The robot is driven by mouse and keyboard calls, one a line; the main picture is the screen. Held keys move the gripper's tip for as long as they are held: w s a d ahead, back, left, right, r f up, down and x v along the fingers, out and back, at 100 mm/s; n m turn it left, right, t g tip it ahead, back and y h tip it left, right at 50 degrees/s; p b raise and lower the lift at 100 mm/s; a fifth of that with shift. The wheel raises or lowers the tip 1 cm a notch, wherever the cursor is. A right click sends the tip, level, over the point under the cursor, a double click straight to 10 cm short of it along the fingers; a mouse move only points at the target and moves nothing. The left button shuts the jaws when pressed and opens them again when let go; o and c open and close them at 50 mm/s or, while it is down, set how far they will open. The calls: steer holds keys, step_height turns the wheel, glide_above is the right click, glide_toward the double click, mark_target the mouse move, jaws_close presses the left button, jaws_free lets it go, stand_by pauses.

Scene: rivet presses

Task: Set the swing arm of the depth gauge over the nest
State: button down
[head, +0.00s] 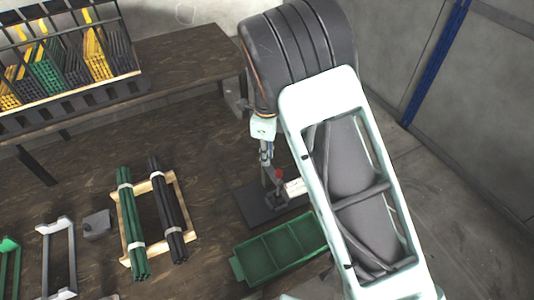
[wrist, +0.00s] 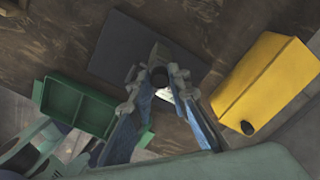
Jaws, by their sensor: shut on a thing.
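The depth gauge has a dark flat base plate (head: 258,208) and a small grey upright with a red knob (head: 279,174). A pale bar (head: 295,187), probably part of its swing arm, shows beside my arm. My gripper (head: 267,158) points down at the top of the gauge. In the wrist view, my gripper (wrist: 157,86) is shut on a small part of the gauge, seemingly the swing arm, with a dark round end (wrist: 158,75) between the fingertips. The base plate (wrist: 122,42) lies below. The nest cannot be made out; my fingers and arm hide much of the gauge.
A green divided tray (head: 270,252) lies in front of the gauge. A yellow box (wrist: 265,78) with a black knob stands right of my gripper in the wrist view. A wooden rack (head: 172,180) with green and black rod bundles stands to the left. Bare bench lies between.

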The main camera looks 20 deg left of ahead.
stand_by(0.3)
steer(key=c, duration=1.8)
jaws_free()
step_height(320, 180, up, 12)
steer(key=shift+r, duration=0.1)
steer(key=shift+w, duration=0.1)
